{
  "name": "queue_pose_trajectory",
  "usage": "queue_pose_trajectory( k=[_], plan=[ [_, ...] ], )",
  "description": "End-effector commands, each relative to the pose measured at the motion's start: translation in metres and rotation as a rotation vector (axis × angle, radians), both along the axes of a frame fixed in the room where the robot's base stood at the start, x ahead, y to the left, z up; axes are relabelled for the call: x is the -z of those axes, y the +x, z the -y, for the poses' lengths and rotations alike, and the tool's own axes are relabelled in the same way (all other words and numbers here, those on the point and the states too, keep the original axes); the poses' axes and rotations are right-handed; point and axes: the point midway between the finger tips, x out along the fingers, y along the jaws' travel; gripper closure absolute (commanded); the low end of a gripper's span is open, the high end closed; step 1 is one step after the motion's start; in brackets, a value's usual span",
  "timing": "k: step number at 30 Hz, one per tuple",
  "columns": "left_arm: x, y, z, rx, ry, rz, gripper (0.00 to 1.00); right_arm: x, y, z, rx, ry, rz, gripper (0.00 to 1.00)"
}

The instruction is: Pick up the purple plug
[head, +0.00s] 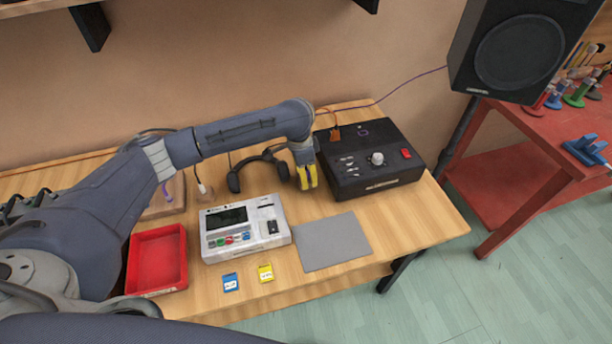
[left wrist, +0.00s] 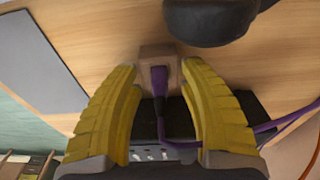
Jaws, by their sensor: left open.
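The purple plug (left wrist: 159,82) shows in the left wrist view, seated against a small brown block (left wrist: 160,62), with its purple cable trailing down and right. In the head view the plug is hidden by my arm and gripper. My left gripper (head: 306,178) is open, with yellow fingers, over the table between the headphones and the black box. In the left wrist view its fingers (left wrist: 164,118) stand on either side of the plug, with gaps between. My right gripper is not in view.
The black box (head: 370,155) with knobs stands just right of my gripper, the headphones (head: 236,181) just left. A white device (head: 243,250), grey mat (head: 345,243), red tray (head: 157,290), blue card (head: 230,282) and yellow card (head: 265,272) lie nearer the front edge.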

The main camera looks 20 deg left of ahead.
Motion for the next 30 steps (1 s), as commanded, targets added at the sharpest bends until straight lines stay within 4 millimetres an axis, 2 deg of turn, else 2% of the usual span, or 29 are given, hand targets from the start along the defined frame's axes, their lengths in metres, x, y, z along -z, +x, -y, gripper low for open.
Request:
queue_pose_trajectory(
  k=[1,11,30],
  plan=[
    [-0.0001,0.0001,-0.0001,0.0,0.0,0.0,0.62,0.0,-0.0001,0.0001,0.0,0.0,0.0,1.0],
    [-0.0003,0.0,-0.0002,0.0,0.0,0.0,1.0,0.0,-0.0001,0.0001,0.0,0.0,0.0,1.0],
    [-0.0037,0.0004,-0.0002,0.0,0.0,0.001,1.0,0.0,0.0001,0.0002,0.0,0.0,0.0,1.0]
  ],
)
